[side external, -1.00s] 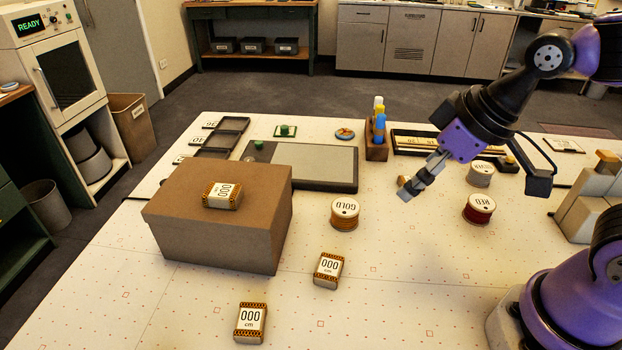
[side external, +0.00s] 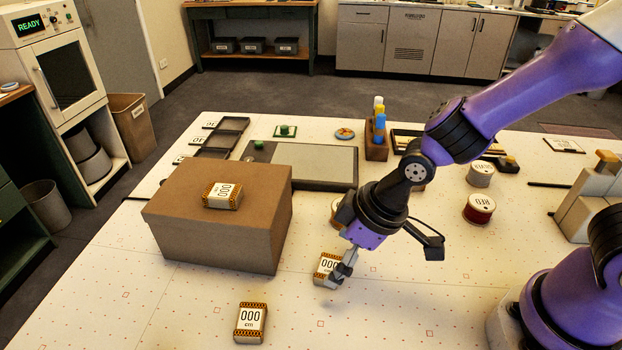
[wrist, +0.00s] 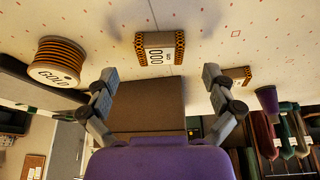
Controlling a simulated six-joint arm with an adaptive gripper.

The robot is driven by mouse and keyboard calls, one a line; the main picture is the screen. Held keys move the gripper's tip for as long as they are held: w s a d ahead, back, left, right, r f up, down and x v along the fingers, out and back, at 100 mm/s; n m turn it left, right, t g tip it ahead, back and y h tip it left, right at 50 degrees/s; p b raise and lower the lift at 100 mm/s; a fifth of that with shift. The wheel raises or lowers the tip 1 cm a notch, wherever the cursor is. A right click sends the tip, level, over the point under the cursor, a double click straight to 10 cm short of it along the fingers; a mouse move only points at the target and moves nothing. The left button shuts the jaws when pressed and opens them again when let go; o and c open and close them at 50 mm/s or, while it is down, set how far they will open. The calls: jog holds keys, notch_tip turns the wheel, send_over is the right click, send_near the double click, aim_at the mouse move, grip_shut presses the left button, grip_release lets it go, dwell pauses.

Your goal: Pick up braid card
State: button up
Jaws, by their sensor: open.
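Three braid cards show in the side view, each a small block with a white "000" label and orange-black patterned ends. One card (side external: 326,264) lies on the table, partly hidden by my gripper (side external: 340,276). It also shows in the wrist view (wrist: 160,50), ahead of and centred between my open, empty fingers (wrist: 160,75). A second card (side external: 250,322) lies nearer the front edge; a card at the right of the wrist view (wrist: 236,75) looks like it. The third card (side external: 222,195) lies on the brown box.
The brown box (side external: 205,238) stands left of my gripper. The gold spool (wrist: 57,62) stands close by, mostly hidden by my arm in the side view. The red spool (side external: 479,208) and a grey spool (side external: 480,175) stand to the right.

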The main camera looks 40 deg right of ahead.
aim_at(329, 270)
jog(key=shift+x, duration=1.4)
jog(key=c, duration=1)
jog(key=shift+r, duration=0.1)
